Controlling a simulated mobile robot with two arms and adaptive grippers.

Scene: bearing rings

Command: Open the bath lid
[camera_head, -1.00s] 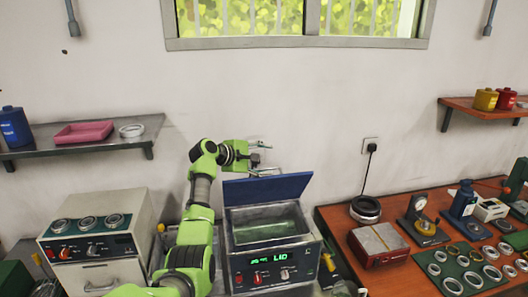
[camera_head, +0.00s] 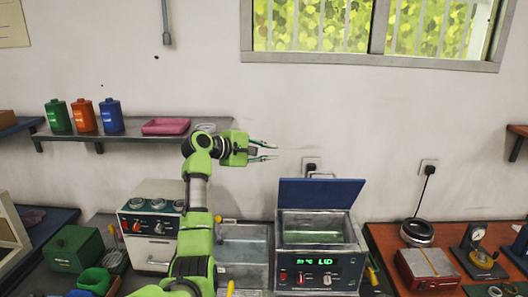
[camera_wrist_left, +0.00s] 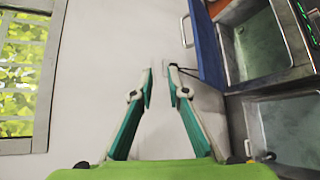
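The bath (camera_head: 318,272) is a grey box with a lit green display reading "LID", in the middle right of the head view. Its blue lid (camera_head: 320,194) stands raised at the back, and the inside of the bath shows. A thin handle rises from the lid's top edge. In the left wrist view the lid (camera_wrist_left: 207,45) is at the upper right with its handle. My left gripper (camera_head: 272,150) is in front of the wall, up and left of the lid and apart from it. In the wrist view its two fingers (camera_wrist_left: 159,75) are parted with nothing between them. My right gripper is not in view.
An open metal basin (camera_head: 243,245) is left of the bath, then a white heater (camera_head: 150,228) with rings on top. A wall shelf (camera_head: 75,135) holds bottles and a pink tray (camera_head: 166,126). A brown table (camera_head: 385,238) with a red box (camera_head: 428,270) is right.

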